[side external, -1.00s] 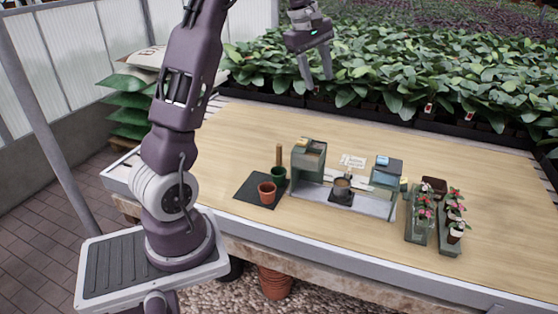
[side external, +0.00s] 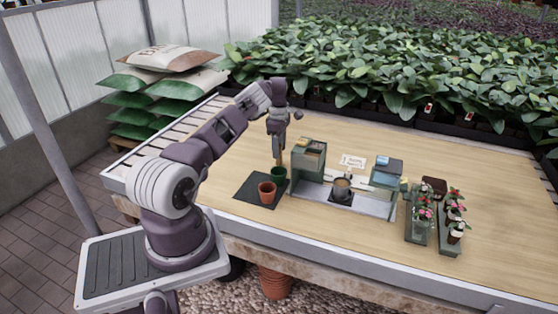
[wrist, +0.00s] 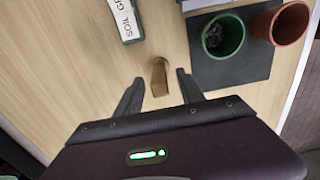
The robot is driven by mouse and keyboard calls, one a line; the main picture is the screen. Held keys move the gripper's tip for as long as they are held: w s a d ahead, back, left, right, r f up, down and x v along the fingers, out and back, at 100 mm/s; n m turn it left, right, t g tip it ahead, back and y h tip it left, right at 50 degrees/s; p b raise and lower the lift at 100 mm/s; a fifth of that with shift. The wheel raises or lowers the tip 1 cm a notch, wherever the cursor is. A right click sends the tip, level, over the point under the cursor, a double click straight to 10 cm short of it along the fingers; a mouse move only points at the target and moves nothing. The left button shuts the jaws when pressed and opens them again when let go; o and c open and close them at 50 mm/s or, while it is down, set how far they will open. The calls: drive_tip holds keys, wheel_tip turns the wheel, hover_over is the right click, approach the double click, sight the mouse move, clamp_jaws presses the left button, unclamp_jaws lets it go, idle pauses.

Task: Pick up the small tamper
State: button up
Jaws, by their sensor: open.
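The small tamper (wrist: 160,76) shows as an upright, light-brown wooden piece in the wrist view. In the side view it (side external: 279,158) stands behind the green pot and is mostly hidden by my gripper. My gripper (wrist: 158,84) points down at it, with one finger on each side in the wrist view and gaps between. In the side view my gripper (side external: 276,148) is right at the tamper's upper part. The gripper is open and holds nothing. I cannot tell how far down the fingers reach along the tamper.
A green pot (side external: 278,176) and a terracotta pot (side external: 266,194) stand on a dark mat (side external: 246,190) close by. A grey-green stand (side external: 309,163) with a soil label is beside them. Flower trays (side external: 420,228) are at the right. The table left of the mat is clear.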

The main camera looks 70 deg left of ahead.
clamp_jaws()
idle(1.4)
